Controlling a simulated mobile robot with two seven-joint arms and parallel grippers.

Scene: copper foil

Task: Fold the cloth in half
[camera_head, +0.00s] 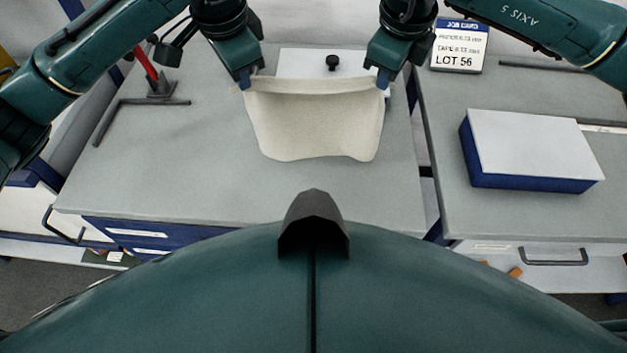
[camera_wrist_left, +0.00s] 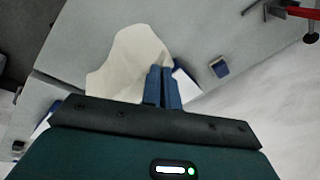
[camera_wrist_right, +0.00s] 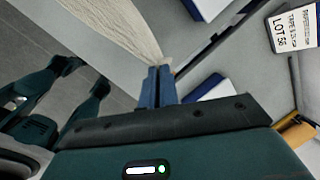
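The cream cloth (camera_head: 315,122) hangs between my two grippers in the head view, its top edge sagging slightly and its lower part falling toward the grey bench. My left gripper (camera_head: 243,82) is shut on the cloth's top left corner. My right gripper (camera_head: 383,82) is shut on its top right corner. The cloth also shows beyond the blue fingers in the left wrist view (camera_wrist_left: 128,62) and in the right wrist view (camera_wrist_right: 118,28). I cannot tell whether its lower edge touches the bench.
A white board with a black knob (camera_head: 332,63) lies behind the cloth. A blue box with a pale top (camera_head: 535,148) and a "LOT 56" card (camera_head: 459,46) are on the right bench. A dark angled bar (camera_head: 118,112) lies at left. The bench front (camera_head: 200,195) is clear.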

